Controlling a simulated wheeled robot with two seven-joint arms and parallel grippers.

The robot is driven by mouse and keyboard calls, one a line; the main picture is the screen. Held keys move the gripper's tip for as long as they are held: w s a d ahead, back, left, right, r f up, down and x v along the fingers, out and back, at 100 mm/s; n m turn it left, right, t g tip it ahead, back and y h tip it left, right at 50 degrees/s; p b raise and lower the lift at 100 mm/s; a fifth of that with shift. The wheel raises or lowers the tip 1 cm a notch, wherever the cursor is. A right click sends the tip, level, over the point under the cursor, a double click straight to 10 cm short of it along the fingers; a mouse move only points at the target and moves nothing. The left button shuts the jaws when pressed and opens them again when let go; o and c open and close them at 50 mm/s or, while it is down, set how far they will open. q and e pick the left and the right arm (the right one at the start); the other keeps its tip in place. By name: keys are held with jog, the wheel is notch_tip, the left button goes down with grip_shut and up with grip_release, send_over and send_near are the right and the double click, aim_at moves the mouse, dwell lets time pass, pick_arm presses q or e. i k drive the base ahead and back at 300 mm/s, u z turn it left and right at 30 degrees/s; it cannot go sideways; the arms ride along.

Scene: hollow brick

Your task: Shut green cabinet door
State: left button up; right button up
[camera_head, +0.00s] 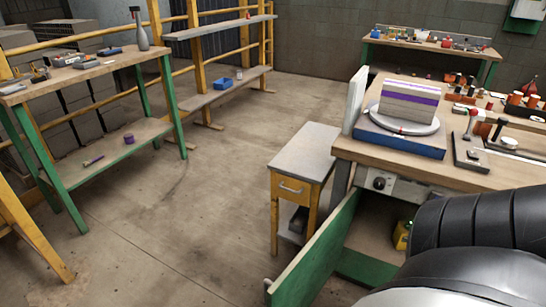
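The green cabinet door (318,262) stands open at the lower middle, swung out from the workbench cabinet. Inside the open cabinet (378,228) a yellow object (402,235) shows on the right, partly hidden by a dark arm link of mine. The dark arm links at the lower right cover part of the cabinet front. Neither of my grippers is in view.
A small yellow cabinet with a grey top (306,150) stands just left of the door. The wooden workbench (400,165) above holds a blue base (400,138) with a striped block (408,102). The concrete floor (180,240) on the left is clear.

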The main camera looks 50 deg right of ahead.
aim_at(301, 282)
jog(key=i, duration=1.8)
jog(key=z, duration=4.05)
jog(key=k, duration=0.8)
jog(key=z, duration=0.75)
jog(key=i, duration=0.45)
